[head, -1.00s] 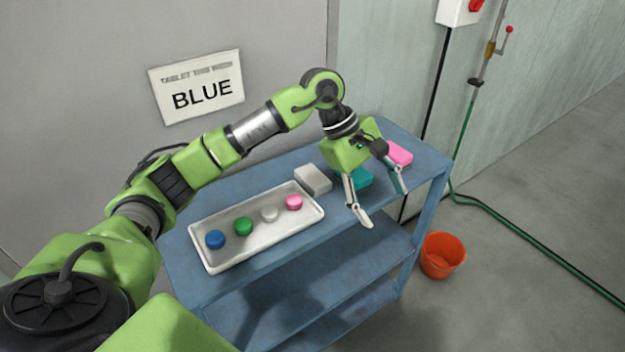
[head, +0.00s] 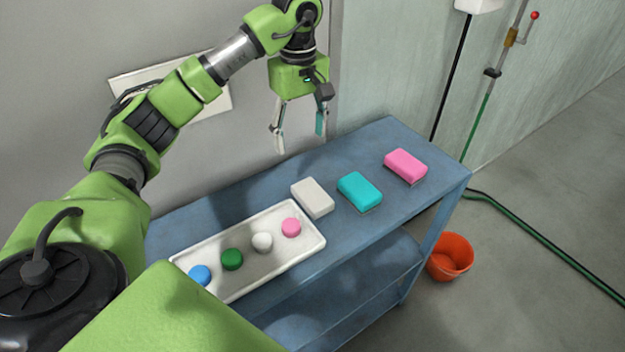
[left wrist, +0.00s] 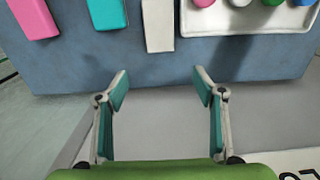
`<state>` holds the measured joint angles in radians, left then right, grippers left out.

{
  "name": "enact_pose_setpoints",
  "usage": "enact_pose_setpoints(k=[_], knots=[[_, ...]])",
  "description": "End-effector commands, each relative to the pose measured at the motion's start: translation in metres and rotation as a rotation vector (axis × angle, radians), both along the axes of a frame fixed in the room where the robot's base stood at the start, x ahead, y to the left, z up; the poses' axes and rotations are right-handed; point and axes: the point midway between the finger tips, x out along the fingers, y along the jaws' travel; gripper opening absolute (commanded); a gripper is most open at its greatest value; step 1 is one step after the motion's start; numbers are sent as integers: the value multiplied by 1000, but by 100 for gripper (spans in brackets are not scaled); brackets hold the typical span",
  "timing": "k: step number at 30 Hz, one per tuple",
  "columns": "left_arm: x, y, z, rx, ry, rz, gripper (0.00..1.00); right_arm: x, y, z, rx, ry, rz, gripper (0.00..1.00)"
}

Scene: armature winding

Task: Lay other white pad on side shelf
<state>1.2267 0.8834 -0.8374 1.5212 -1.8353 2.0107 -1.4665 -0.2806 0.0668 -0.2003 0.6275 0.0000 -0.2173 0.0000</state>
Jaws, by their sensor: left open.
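A white pad (head: 312,198) lies flat on the top of the blue shelf unit (head: 392,135), just right of the tray. It also shows in the left wrist view (left wrist: 158,24), near the top edge. My left gripper (head: 300,141) is open and empty, raised above the back edge of the shelf, behind the white pad and apart from it. In the left wrist view its fingers (left wrist: 161,75) are spread, with nothing between them. No second white pad can be made out. My right gripper is not in view.
A teal pad (head: 360,191) and a pink pad (head: 406,166) lie right of the white pad. A white tray (head: 219,297) holds blue, green, white and pink round pieces. An orange bucket (head: 450,257) stands on the floor. A sign (head: 215,96) is partly hidden by my arm.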

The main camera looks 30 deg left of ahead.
Motion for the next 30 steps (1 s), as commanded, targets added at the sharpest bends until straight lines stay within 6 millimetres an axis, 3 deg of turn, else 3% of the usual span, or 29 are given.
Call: enact_pose_setpoints(k=[5,14,23,30], knots=[[-1,-1,-20,-1,6,-2,62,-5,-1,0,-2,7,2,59],[-1,0,-73,-2,4,0,62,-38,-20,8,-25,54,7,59],[-1,1,-94,-2,4,-1,62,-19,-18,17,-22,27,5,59],[-1,4,-127,-2,4,0,62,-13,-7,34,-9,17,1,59]])
